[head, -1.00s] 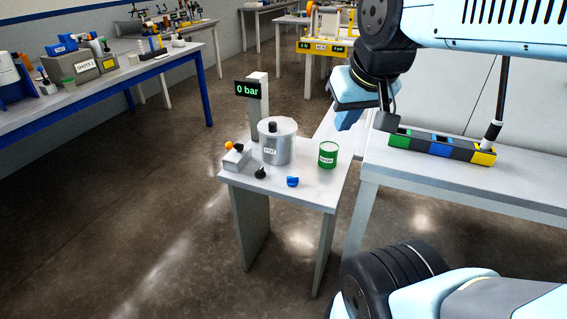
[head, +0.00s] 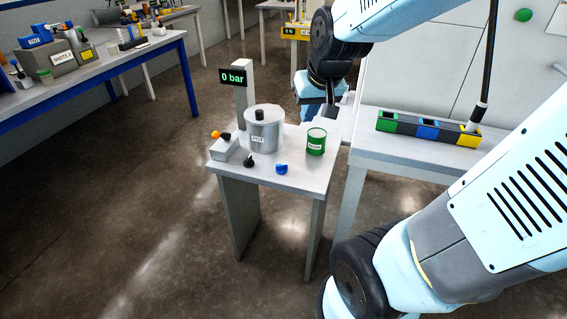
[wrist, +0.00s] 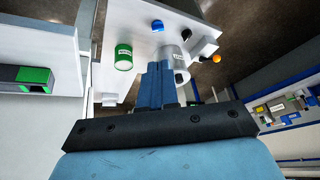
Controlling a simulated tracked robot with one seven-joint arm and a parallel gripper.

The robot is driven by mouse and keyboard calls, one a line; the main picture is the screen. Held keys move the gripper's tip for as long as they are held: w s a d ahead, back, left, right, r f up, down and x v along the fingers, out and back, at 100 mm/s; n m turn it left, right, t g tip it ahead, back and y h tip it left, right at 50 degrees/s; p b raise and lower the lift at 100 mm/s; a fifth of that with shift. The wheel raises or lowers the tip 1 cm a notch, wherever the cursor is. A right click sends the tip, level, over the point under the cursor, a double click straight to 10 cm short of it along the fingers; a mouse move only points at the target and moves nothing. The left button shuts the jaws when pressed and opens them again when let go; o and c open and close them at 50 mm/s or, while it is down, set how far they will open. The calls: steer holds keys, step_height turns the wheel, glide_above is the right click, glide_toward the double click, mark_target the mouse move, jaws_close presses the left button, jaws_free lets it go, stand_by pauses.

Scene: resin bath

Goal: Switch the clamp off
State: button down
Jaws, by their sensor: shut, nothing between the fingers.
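The small grey table (head: 300,178) carries a silver pot (head: 264,138) with a black lid knob. A loose-standing black knob (head: 249,160) and a blue knob (head: 282,168) are near the front edge. No label shows which control is the clamp's. My gripper (wrist: 160,66) is shut and empty, its blue fingers together, pointing toward the pot in the wrist view. In the head view it is behind the pot and green can, its fingertips unclear.
A green can (head: 316,142) stands right of the pot. A white bench (head: 420,151) with a coloured bin strip (head: 430,129) is to the right. Open floor lies to the left.

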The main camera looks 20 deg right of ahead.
steer(key=w+f, duration=0.5)
steer(key=f, duration=0.5)
steer(key=w+f+h, duration=0.1)
steer(key=w+f, duration=0.4)
steer(key=f, duration=0.6)
steer(key=shift+w+m+g, duration=0.2)
steer(key=shift+m+g, duration=0.2)
steer(key=shift+a, duration=0.1)
glide_toward(285, 171)
steer(key=s+f, duration=0.1)
steer(key=f, duration=0.1)
steer(key=s+f, duration=0.1)
steer(key=f, duration=0.1)
steer(key=shift+s+a+f, duration=0.15)
steer(key=shift+s+a, duration=0.05)
steer(key=shift+s, duration=0.05)
steer(key=w, duration=0.2)
steer(key=shift+w+d, duration=0.1)
steer(key=shift+w, duration=0.9)
